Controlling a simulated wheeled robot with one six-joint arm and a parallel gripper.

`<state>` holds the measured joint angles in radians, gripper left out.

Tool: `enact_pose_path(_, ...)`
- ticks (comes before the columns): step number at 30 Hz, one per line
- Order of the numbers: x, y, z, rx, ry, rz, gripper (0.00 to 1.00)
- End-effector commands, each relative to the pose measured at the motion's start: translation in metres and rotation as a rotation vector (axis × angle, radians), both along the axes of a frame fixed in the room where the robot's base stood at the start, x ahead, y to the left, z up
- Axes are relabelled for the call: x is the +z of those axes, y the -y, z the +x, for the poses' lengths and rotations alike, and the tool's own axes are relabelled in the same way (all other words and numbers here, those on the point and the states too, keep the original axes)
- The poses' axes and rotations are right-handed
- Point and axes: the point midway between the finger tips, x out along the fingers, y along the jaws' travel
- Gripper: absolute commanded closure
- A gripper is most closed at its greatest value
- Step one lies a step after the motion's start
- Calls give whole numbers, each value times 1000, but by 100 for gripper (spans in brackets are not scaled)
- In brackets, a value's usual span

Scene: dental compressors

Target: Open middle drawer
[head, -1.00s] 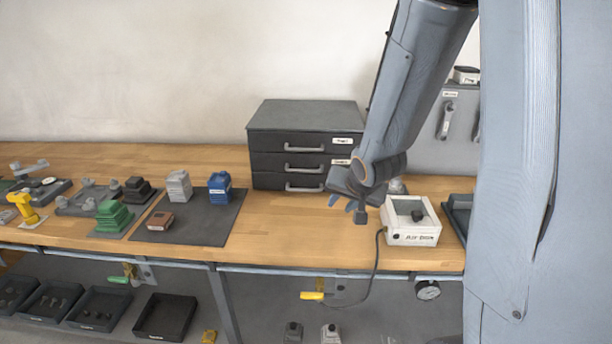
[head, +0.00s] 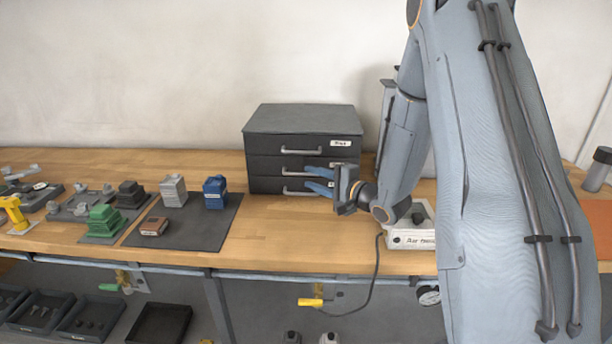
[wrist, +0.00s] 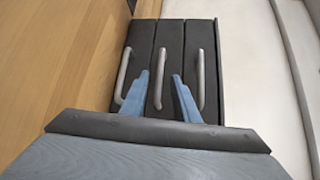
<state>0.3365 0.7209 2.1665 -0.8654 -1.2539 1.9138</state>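The dark drawer cabinet (head: 304,118) stands on the bench against the wall, with three stacked drawers. The middle drawer (head: 265,165) appears shut, flush with the others. Its grey bar handle (head: 288,173) is partly hidden behind my gripper in the head view. My gripper (head: 306,177) is open, its blue fingers pointing at the drawer fronts. In the wrist view the cabinet lies sideways, and the middle handle (wrist: 158,78) shows between the two separated fingertips (wrist: 160,76). I cannot tell how much depth remains between fingertips and handle.
The bottom handle (wrist: 127,75) and top handle (wrist: 200,80) lie close beside the fingers. A white box with a cable (head: 412,238) stands under my arm. A dark mat (head: 205,228) with small blocks lies left. Bare wood (head: 285,235) fronts the cabinet.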

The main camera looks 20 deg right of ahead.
Motion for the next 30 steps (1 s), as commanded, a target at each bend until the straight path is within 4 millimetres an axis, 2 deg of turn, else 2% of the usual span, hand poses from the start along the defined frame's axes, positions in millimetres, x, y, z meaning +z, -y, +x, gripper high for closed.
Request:
enact_pose_path(7, -4, -14, 25, 0, 0, -1, 72)
enact_pose_path(18, -6, -16, 31, -1, 0, -2, 72)
enact_pose_path(23, -6, -16, 31, -2, -1, -2, 99)
enact_pose_path(30, -6, -16, 30, -2, -1, -2, 100)
